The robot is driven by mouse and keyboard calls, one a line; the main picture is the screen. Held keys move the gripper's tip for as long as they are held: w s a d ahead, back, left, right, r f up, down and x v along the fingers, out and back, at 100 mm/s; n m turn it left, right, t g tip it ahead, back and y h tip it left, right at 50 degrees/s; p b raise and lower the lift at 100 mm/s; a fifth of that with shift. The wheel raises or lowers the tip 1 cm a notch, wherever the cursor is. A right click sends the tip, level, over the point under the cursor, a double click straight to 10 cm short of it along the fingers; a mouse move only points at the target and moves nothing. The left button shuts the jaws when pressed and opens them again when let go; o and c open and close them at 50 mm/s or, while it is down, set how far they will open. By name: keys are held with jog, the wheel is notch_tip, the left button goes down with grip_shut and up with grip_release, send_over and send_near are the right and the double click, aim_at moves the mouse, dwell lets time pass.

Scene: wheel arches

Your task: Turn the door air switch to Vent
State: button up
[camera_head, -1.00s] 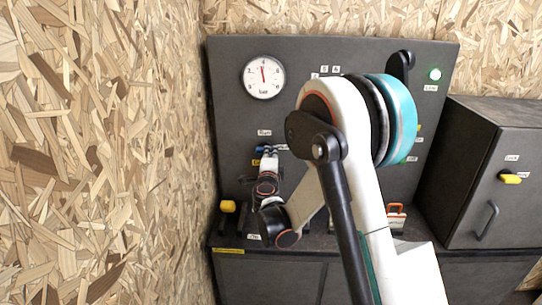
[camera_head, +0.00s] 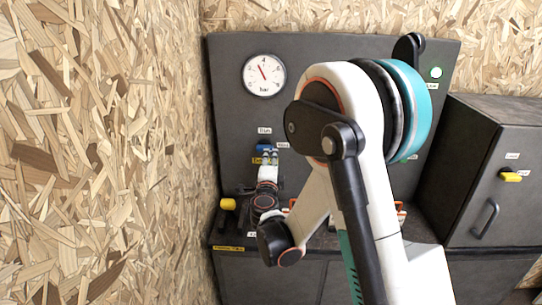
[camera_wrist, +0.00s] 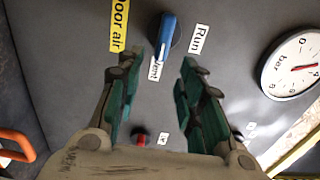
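The door air switch (camera_wrist: 167,34) is a blue lever on the dark panel; it also shows in the head view (camera_head: 263,148), partly covered by my gripper. In the wrist view its lower end points at the Vent label (camera_wrist: 156,69), while the Run label (camera_wrist: 200,38) lies to its right. A yellow Door air label (camera_wrist: 119,22) is on its left. My gripper (camera_wrist: 161,56) is open, fingers apart on either side of the lever's lower end; I see no grip on it. The gripper also shows in the head view (camera_head: 268,163).
A round bar gauge (camera_head: 264,75) is on the panel's upper left, needle up and left. A yellow knob (camera_head: 227,204) and a grey cabinet (camera_head: 500,170) flank my arm. A chipboard wall (camera_head: 100,150) is close on the left.

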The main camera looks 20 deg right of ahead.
jog(key=v, duration=0.6)
jog(key=shift+s, duration=0.1)
jog(key=s+a+r+n+t+y, duration=0.1)
jog(key=a+r+n+y, duration=0.1)
jog(key=r+n+y, duration=0.3)
jog(key=s+a+r+n+y, duration=0.1)
jog(key=s+a+r+n, duration=0.15)
jog(key=r, duration=0.35)
jog(key=s+a+r+n+g+y, duration=0.2)
jog(key=s+a+n+y, duration=0.15)
jog(key=s+n, duration=0.35)
jog(key=s+d+f+n+g+h, duration=0.1)
jog(key=s+d+f+n+g, duration=0.1)
jog(key=s, duration=0.5)
jog(key=s+d+f+n+g+h, duration=0.1)
jog(key=s+d+f+n+g, duration=0.2)
jog(key=s, duration=0.5)
jog(key=s+d+f+n+g+h, duration=0.2)
jog(key=s+d+f+g, duration=0.2)
jog(key=s, duration=0.4)
jog(key=shift+s+d+f, duration=0.25)
jog(key=shift+d+f, duration=0.05)
jog(key=shift+f, duration=0.55)
